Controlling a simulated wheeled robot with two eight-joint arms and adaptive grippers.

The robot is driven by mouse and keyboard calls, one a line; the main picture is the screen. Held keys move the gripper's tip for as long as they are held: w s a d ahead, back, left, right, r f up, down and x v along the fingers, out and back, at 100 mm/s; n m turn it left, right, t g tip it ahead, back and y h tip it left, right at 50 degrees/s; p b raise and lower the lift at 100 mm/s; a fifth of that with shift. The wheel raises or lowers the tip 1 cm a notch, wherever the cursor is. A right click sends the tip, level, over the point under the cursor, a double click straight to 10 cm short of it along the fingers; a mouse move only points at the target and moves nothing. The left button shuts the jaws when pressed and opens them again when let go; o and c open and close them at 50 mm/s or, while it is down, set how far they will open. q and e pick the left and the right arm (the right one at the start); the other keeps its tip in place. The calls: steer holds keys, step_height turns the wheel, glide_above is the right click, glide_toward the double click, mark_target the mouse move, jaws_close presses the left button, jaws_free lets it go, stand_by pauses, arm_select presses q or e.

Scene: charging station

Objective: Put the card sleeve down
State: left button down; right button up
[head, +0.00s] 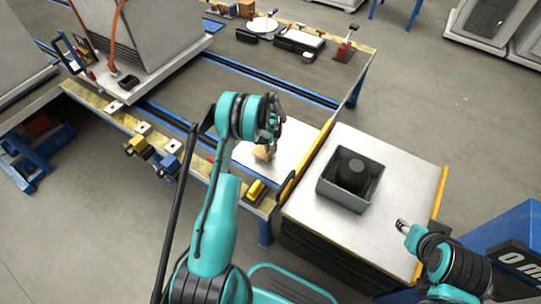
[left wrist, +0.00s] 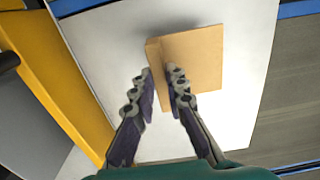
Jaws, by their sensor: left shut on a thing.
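The card sleeve (head: 262,153) is a tan, flat-sided piece over a white sheet (head: 285,152) at the table's near right corner. In the left wrist view the card sleeve (left wrist: 200,58) shows a broad face and a narrow edge fold. My left gripper (head: 270,135) is above the sleeve, its fingers partly hidden by the wrist. In the left wrist view, the left gripper's fingertips (left wrist: 164,74) are shut on the sleeve's near left edge. I cannot tell whether the sleeve touches the white sheet (left wrist: 105,45). My right gripper (head: 402,225) is at the lower right, away from the sleeve.
A grey bin (head: 343,195) holding a dark round object (head: 352,174) stands on the side stand (head: 310,212) to the right. A yellow block (head: 256,189) is at the table's front edge. A large grey cabinet (head: 150,35) stands at the back left. The table's middle (head: 225,85) is clear.

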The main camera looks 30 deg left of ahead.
arm_select(q)
steer(key=shift+f+b, duration=0.65)
steer(key=shift+f, duration=1)
steer(key=shift+f, duration=0.2)
steer(key=c, duration=1.5)
jaws_free()
steer(key=shift+c, duration=0.2)
steer(key=shift+r, duration=0.15)
